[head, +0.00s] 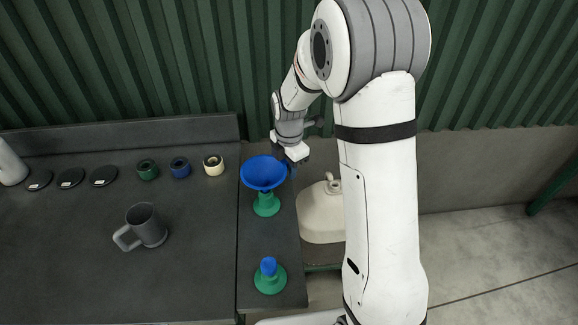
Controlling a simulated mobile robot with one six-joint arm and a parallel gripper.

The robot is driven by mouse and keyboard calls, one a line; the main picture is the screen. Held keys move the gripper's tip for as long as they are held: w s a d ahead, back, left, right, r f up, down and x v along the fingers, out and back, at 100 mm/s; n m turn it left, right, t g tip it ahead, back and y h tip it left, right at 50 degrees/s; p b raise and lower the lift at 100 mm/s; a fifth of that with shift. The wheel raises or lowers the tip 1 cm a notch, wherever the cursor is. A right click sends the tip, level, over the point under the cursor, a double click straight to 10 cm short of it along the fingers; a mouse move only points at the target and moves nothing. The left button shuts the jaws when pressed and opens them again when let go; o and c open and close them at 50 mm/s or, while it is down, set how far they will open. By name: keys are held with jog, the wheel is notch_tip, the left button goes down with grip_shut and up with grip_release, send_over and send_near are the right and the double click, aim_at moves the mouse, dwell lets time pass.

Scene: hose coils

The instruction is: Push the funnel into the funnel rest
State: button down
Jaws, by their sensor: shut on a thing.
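The blue funnel (264,172), wide mouth up, is above a green stand (266,205) on the narrow side shelf, which looks like the funnel rest. Its lower end is hidden, so I cannot tell how deep it sits in the stand. My gripper (291,164) is at the funnel's right rim, shut on the funnel there; its fingertips are small and partly hidden. A second green stand (270,283) with a short blue piece (268,266) in its middle stands nearer on the same shelf.
On the dark bench, a grey mug (146,226) stands left of the shelf. Green, blue and cream rings (180,168) and several black discs (71,178) line the back. A beige canister (321,212) is right of the shelf. A green corrugated wall is behind.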

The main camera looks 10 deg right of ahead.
dwell(0.4)
jog(key=c, duration=1.2)
grip_release()
jog(key=shift+r, duration=0.2)
jog(key=shift+r+p, duration=1.5)
jog(key=shift+r, duration=0.5)
jog(key=shift+r, duration=0.1)
jog(key=shift+r, duration=3.85)
